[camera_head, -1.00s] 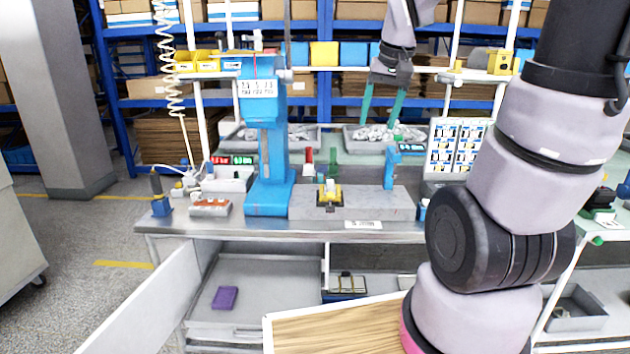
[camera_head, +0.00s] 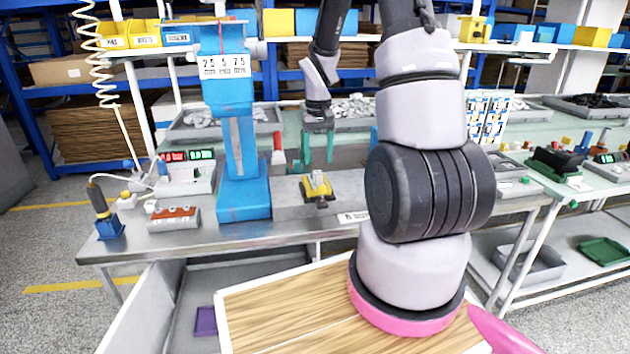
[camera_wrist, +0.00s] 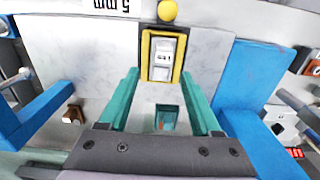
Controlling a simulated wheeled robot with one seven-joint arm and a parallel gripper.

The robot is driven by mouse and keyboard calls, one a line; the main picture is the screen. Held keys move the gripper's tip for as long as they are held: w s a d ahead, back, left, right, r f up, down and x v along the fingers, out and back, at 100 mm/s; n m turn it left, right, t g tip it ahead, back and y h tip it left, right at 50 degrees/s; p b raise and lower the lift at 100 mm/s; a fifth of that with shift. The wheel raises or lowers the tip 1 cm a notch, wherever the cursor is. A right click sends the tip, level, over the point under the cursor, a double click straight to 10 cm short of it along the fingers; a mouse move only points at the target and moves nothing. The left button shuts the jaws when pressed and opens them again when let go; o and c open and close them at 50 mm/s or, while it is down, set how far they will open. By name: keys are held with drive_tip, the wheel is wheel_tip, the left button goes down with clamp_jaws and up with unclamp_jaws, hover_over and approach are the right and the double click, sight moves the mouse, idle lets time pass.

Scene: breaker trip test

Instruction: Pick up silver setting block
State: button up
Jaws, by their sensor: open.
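My gripper (camera_head: 317,155) points down with its teal fingers apart, behind the yellow holder (camera_head: 318,188) on the grey slab (camera_head: 290,205). In the wrist view my open gripper (camera_wrist: 160,76) has its fingertips just short of the yellow holder (camera_wrist: 146,58). A small silver-grey piece with dark marks (camera_wrist: 163,55) sits inside that holder. It may be the silver setting block; I cannot tell for sure. A pale surface with a dark teal recess (camera_wrist: 166,112) shows between the fingers. Nothing is visibly held.
A blue column stand (camera_head: 240,150) rises left of the slab. A red-topped item (camera_head: 278,150) stands behind it. A screwdriver in a blue holder (camera_head: 105,215) is at the bench's left end. A wooden board (camera_head: 290,305) lies in front. A yellow ball (camera_wrist: 167,11) is beyond the holder.

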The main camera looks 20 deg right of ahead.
sight(317, 172)
drive_tip(key=f, duration=0.5)
drive_tip(key=shift+a+f, duration=0.2)
drive_tip(key=shift+f, duration=0.15)
drive_tip(key=shift+c, duration=0.3)
clamp_jaws()
